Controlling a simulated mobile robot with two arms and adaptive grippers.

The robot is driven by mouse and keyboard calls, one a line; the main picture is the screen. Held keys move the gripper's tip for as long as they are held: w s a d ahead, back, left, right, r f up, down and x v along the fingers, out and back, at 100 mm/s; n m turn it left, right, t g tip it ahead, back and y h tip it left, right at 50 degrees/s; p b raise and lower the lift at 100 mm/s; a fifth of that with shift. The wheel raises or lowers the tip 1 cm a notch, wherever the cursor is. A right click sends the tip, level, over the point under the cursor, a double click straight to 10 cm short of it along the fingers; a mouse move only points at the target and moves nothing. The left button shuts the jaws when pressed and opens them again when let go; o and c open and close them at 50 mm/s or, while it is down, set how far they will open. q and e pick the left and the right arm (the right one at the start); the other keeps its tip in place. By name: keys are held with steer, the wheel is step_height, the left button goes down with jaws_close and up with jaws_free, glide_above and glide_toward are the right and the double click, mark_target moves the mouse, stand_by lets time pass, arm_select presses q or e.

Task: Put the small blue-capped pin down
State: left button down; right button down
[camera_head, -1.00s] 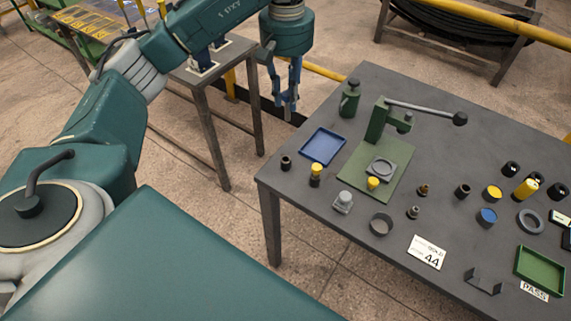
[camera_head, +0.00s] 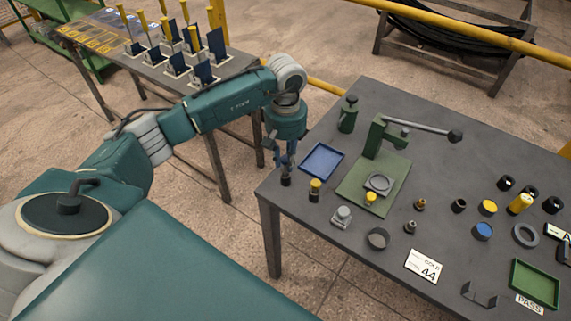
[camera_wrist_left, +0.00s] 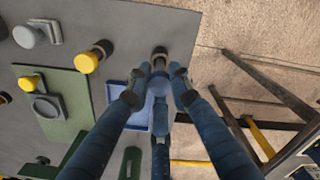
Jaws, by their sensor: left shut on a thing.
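My left gripper (camera_head: 287,163) points down at the near left corner of the dark work table (camera_head: 262,190). It is shut on the small blue-capped pin, whose blue end (camera_wrist_left: 158,86) shows between the fingertips in the left wrist view. A small dark socket (camera_head: 286,181) stands just below the fingertips. In the left wrist view the socket's round top (camera_wrist_left: 160,52) lies just beyond the fingertips. I cannot tell whether the pin touches the socket or is in it. My right gripper is out of view.
A blue tray (camera_head: 322,145) lies right of the gripper, and a yellow-capped pin in a dark base (camera_head: 315,190) stands close by. A green lever press (camera_head: 376,135) is farther right. Another table with upright blue plates (camera_head: 215,45) stands behind my arm.

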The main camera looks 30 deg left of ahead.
mark_target(285, 176)
arm_select(q)
step_height(285, 176, down, 3)
steer(key=shift+r+p, duration=0.2)
steer(key=shift+p, duration=0.1)
steer(key=shift+f, duration=0.25)
steer(key=shift+f, duration=0.1)
steer(key=c, duration=1.6)
jaws_free()
steer(key=shift+o, duration=0.2)
